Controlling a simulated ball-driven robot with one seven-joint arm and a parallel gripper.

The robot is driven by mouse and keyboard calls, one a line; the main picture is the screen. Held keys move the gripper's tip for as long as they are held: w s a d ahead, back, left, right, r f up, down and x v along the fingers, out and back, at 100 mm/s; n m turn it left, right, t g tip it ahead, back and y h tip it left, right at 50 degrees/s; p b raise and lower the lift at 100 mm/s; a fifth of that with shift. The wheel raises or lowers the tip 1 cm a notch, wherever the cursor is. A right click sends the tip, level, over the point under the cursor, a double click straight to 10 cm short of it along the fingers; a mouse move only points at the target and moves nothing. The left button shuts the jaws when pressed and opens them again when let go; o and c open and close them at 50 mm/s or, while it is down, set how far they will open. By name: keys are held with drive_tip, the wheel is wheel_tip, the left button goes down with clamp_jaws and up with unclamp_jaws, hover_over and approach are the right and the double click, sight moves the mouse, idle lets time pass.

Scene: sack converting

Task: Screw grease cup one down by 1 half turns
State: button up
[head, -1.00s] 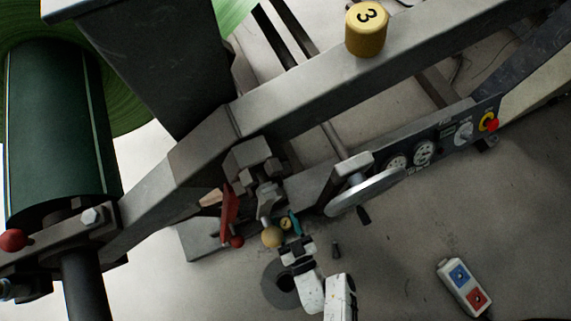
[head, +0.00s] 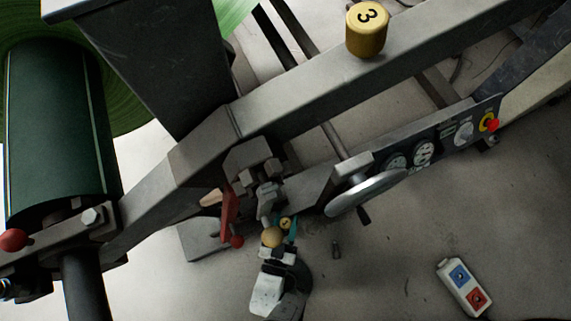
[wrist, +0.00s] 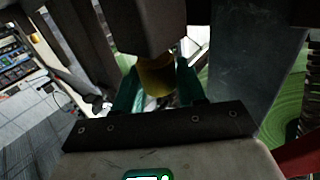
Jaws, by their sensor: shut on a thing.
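A small yellow grease cup (head: 285,223) with a dark mark sits low at the machine's middle in the head view; I cannot read its number there. The same cup appears to be the yellow one (wrist: 156,76) under a dark block in the wrist view. My gripper (head: 288,231) has its teal fingers on either side of it, shut on it, and in the wrist view the gripper (wrist: 156,88) shows from behind. The cup's far side and its thread are hidden. A larger yellow cup marked 3 (head: 366,30) stands on the grey beam.
A handwheel (head: 367,192) and gauge panel (head: 425,153) lie to the right.

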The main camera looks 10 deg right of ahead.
sight(285, 230)
idle(0.5)
drive_tip(key=o, duration=0.9)
drive_tip(key=v, duration=0.5)
drive_tip(key=shift+a+f, duration=0.1)
drive_tip(key=shift+s, duration=0.4)
drive_tip(key=shift+v, duration=0.9)
drive_tip(key=shift+w+a, duration=0.1)
drive_tip(key=shift+a, duration=0.1)
